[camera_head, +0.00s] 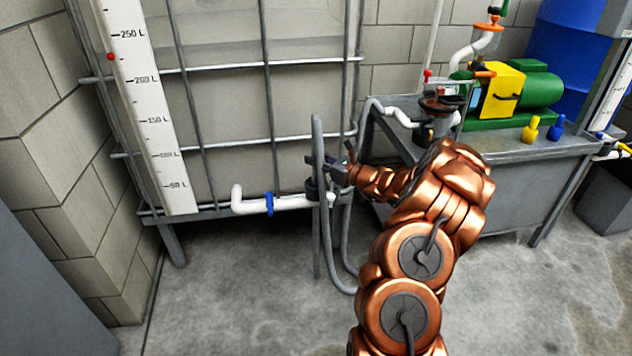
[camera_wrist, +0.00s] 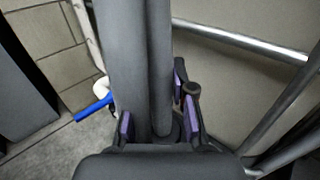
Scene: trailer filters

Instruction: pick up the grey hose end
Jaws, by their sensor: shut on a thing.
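The grey hose (camera_head: 317,135) stands up in a narrow loop in front of the caged tank in the head view. Its lower run curves near the floor and rises towards the bench. My gripper (camera_head: 320,167) is beside the white outlet pipe, with its fingers around the hose. In the wrist view the hose (camera_wrist: 133,60) fills the space between the purple finger pads of my gripper (camera_wrist: 152,118), which is shut on it. A dark collar (camera_head: 313,189) shows just below the fingers. The tip of the hose end cannot be clearly made out.
The white outlet pipe (camera_head: 290,203) with a blue valve (camera_head: 270,203) lies close left of the gripper. The tank's wire cage (camera_head: 270,100) is just behind. A grey bench (camera_head: 500,150) with a green and yellow pump (camera_head: 505,92) stands right. The front floor (camera_head: 240,290) is clear.

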